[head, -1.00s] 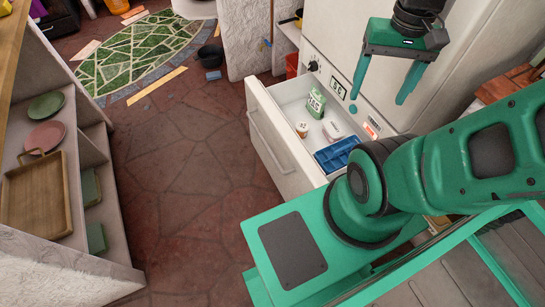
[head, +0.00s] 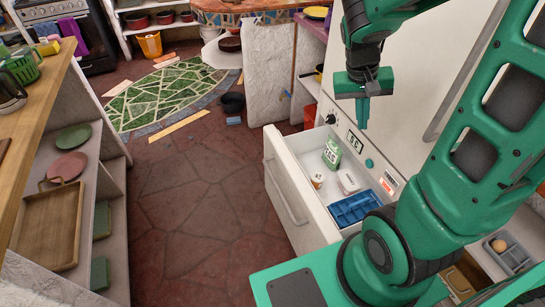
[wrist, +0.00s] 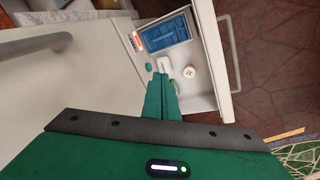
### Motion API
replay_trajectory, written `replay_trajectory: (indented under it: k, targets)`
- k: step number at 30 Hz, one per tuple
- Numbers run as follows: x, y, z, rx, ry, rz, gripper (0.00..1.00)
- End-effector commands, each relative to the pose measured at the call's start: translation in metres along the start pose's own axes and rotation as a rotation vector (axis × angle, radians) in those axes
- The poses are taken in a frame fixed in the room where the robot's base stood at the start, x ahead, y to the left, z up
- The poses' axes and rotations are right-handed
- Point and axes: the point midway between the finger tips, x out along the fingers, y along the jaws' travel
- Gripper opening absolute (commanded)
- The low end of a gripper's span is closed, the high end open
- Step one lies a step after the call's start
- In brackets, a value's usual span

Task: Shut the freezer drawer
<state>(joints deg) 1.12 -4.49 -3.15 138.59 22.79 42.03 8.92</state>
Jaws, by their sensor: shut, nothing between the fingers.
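The freezer drawer (head: 287,185) is pulled out from the lower part of the white fridge-freezer, with its handle (head: 288,190) on the outer face. Inside lie a green and white carton (head: 332,153), a small white tub (head: 317,180), a white pack (head: 348,182) and a blue tray (head: 355,209). The drawer also shows in the wrist view, with its handle (wrist: 230,55) at the right. My gripper (head: 362,122) is shut and empty, pointing down above the drawer's back edge near the freezer front. In the wrist view the closed fingers (wrist: 162,82) cover part of the drawer.
Open stone floor (head: 200,200) lies left of the drawer. A wooden shelf unit with a tray (head: 48,232) stands at the left. A black bucket (head: 232,103) and a blue block (head: 233,121) lie on the floor farther back. A white wall end (head: 268,85) stands beyond the drawer.

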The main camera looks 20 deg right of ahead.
Motion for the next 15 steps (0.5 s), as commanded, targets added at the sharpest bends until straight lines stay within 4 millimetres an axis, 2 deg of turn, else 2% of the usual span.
replay_trajectory:
  k: [1,6,11,15]
  targets:
    - [0.008,-0.015,-0.011,-0.02,0.015,0.021,0.0]
    - [0.03,-0.066,-0.046,-0.065,0.092,0.076,0.0]
    - [0.054,-0.121,-0.069,-0.118,0.169,0.109,0.0]
    - [0.078,-0.175,-0.08,-0.169,0.237,0.124,0.0]
